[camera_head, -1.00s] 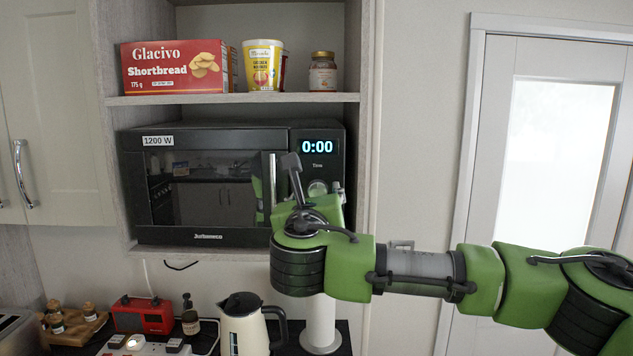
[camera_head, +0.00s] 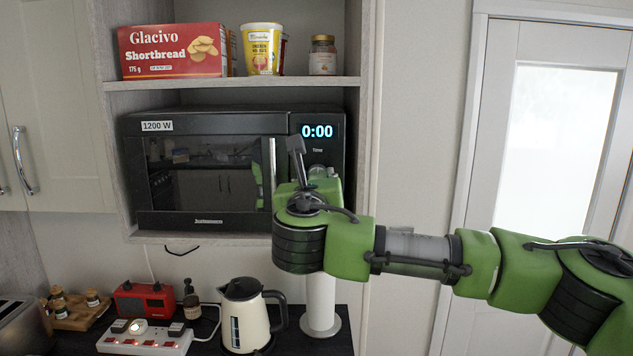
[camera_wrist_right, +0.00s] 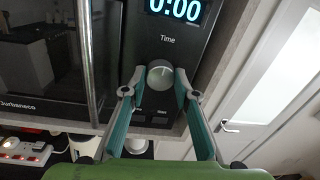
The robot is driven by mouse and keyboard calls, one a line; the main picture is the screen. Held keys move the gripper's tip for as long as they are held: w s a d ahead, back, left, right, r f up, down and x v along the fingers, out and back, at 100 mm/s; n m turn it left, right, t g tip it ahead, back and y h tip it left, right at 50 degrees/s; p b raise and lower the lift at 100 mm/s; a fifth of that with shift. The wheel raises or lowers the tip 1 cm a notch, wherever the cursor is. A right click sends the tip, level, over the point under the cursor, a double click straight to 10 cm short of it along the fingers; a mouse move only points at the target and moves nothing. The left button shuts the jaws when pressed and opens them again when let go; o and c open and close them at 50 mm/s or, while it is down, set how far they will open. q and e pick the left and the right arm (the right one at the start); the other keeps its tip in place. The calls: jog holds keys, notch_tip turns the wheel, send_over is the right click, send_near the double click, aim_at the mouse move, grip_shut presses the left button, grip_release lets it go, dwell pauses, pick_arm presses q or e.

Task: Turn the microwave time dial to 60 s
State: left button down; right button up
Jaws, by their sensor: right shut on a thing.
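The black microwave (camera_head: 205,222) stands in a shelf niche in the head view, its door shut. Its lit display (camera_head: 317,131) reads 0:00, and the display also shows in the right wrist view (camera_wrist_right: 174,9). The round grey time dial (camera_wrist_right: 160,72) sits below the word "Time". My right gripper (camera_wrist_right: 159,78) is shut on the dial, one finger on each side. In the head view the right gripper (camera_head: 320,174) is at the microwave's control panel and mostly hides the dial. My left gripper is not in view.
A shelf above holds a shortbread box (camera_head: 172,50), a tub (camera_head: 261,50) and a jar (camera_head: 322,56). Below are a kettle (camera_head: 247,312), a paper roll (camera_head: 320,301), a red radio (camera_head: 144,299) and a power strip (camera_head: 148,341). A door is at the right.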

jog(key=shift+d+m+g+y+b, duration=0.1)
jog(key=shift+m+g+y+b, duration=0.2)
jog(key=shift+m+b, duration=4.4)
jog(key=shift+r+m+p, duration=0.1)
jog(key=shift+m+p, duration=0.5)
jog(key=shift+m, duration=0.2)
jog(key=o, duration=1.1)
